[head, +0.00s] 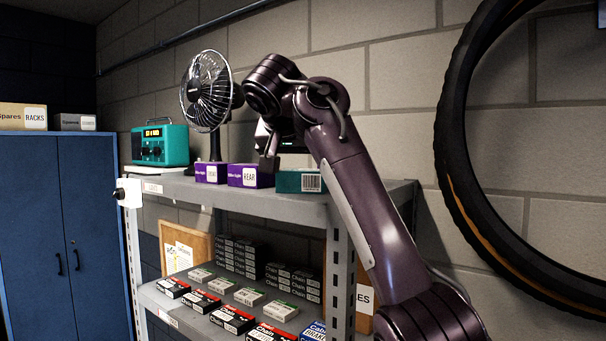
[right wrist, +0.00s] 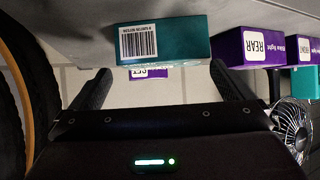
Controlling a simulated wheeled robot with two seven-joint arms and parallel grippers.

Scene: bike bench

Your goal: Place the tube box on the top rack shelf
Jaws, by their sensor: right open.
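A teal box (head: 300,181) with a white barcode label sits on the top rack shelf (head: 240,203), at the right end of a row of boxes. I take it for the tube box; its name is not legible. In the right wrist view, which is upside down, the teal box (right wrist: 178,41) rests on the shelf just beyond my fingertips. My right gripper (right wrist: 160,72) is open and empty, its fingers apart on either side of the box's width. In the head view my right gripper (head: 268,158) is partly hidden by my arm. My left gripper is out of view.
Two purple light boxes (head: 250,176) stand left of the teal box, close beside it. A fan (head: 208,92) and a teal radio (head: 160,145) stand farther left. Chain boxes (head: 235,318) fill the lower shelf. A tyre (head: 455,130) hangs on the right wall.

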